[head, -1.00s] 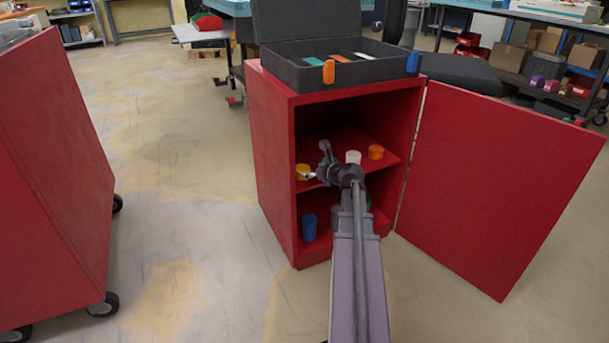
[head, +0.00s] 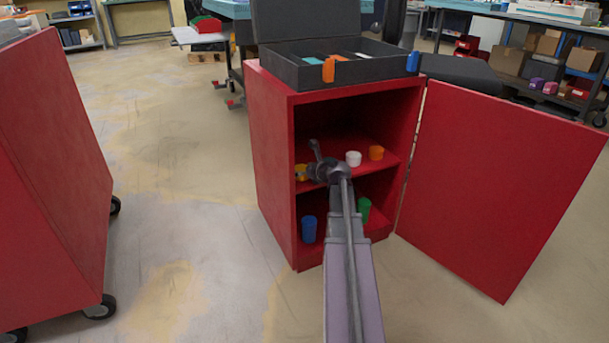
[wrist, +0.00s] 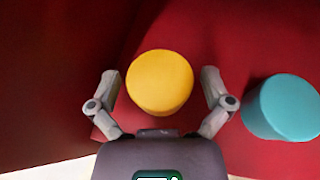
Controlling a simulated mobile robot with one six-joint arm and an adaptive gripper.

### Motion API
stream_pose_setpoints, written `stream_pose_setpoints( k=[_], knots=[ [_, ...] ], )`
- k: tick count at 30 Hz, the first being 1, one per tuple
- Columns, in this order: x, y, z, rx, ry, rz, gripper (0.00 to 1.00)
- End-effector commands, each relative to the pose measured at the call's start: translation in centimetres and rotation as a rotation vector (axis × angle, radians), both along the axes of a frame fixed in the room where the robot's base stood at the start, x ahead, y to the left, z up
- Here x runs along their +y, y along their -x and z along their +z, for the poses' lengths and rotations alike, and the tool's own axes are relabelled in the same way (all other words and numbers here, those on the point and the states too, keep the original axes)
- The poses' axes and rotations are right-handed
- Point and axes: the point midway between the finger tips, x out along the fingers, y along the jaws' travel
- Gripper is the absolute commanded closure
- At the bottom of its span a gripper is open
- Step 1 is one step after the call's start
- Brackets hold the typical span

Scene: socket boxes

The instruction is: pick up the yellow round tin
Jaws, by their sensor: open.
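The yellow round tin (head: 301,172) stands on the middle shelf of the open red cabinet, near its left wall. In the wrist view the tin (wrist: 160,82) shows its round top between the two fingers of my gripper (wrist: 159,76). The fingers are spread, one on each side, with a visible gap to the tin. In the head view my gripper (head: 308,174) is at the shelf, right beside the tin, and partly covers it.
A teal round tin (wrist: 285,107) stands close to the right finger. White (head: 353,158) and orange (head: 376,152) tins stand farther right on the shelf. Blue (head: 309,229) and green (head: 364,209) containers are below. The cabinet door (head: 495,190) is open to the right.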

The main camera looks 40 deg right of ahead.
Motion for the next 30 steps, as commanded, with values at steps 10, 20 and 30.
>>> stream_pose_setpoints(
  k=[10, 20, 30],
  knots=[
    [0.07, -0.11, 0.0, 0.0, 0.0, 0.0, 0.0],
    [0.11, -0.12, -0.01, 0.0, 0.0, 0.001, 0.33],
    [0.14, -0.16, -0.01, 0.0, 0.001, 0.001, 0.81]
  ],
)
